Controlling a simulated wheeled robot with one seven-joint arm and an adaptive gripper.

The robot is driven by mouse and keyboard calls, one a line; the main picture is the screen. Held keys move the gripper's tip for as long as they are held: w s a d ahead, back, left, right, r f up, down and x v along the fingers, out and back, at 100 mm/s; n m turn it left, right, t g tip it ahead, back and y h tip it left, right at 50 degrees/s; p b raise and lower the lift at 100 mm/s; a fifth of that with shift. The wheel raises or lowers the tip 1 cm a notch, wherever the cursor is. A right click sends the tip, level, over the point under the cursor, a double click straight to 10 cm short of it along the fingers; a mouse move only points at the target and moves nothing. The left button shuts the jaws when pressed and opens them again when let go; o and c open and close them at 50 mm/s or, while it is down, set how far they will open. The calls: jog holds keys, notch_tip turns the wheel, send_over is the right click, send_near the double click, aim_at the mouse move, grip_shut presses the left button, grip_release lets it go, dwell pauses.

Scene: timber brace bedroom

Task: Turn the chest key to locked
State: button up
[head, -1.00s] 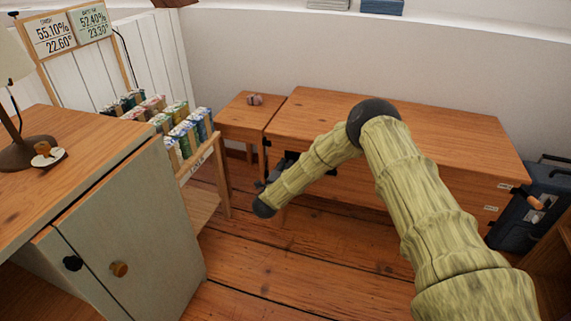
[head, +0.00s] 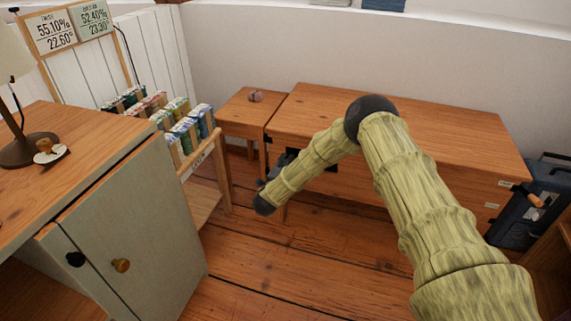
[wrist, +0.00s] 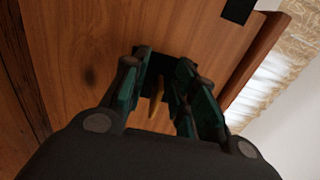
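The wooden chest (head: 400,120) stands against the back wall in the head view. In the wrist view, its wooden front (wrist: 85,65) fills much of the picture. A brass-coloured key (wrist: 156,97) sticks out from a dark lock plate (wrist: 151,66). My gripper (wrist: 166,62) is at the plate, with one dark green finger on each side of the key. The fingers stand apart, with gaps visible beside the key. In the head view my arm hides the key and most of the gripper. The key's exact turn is hard to read.
A small side table (head: 235,115) with a small pinkish object (head: 255,96) adjoins the chest's left end. A rack of coloured cans or packets (head: 180,130) and a grey-green cabinet (head: 130,225) stand left. A dark blue case (head: 535,205) stands right. Floor (head: 310,260) below the arm is clear.

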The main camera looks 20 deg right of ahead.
jog(key=v, duration=1.2)
dwell(0.4)
jog(key=s+a+f+n+g+y, duration=0.2)
jog(key=s+f+n+y, duration=0.3)
jog(key=s+f+n, duration=0.4)
jog(key=s+a+f+n+g+y, duration=0.25)
jog(key=s+f+n+y, duration=0.2)
jog(key=s+f, duration=0.4)
jog(key=s+d+n+g, duration=0.3)
jog(key=s+n+g, duration=0.1)
jog(key=s, duration=0.8)
jog(key=s+d+r+n+g, duration=0.1)
jog(key=s+d+n+g, duration=0.2)
jog(key=s, duration=1)
jog(key=s+d+n+g, duration=0.2)
jog(key=s+n+g, duration=0.2)
jog(key=s, duration=0.8)
notch_tip(320, 180, up, 28)
jog(key=p, duration=2.8)
jog(key=shift+r+t+y, duration=0.1)
jog(key=shift+t+y, duration=0.15)
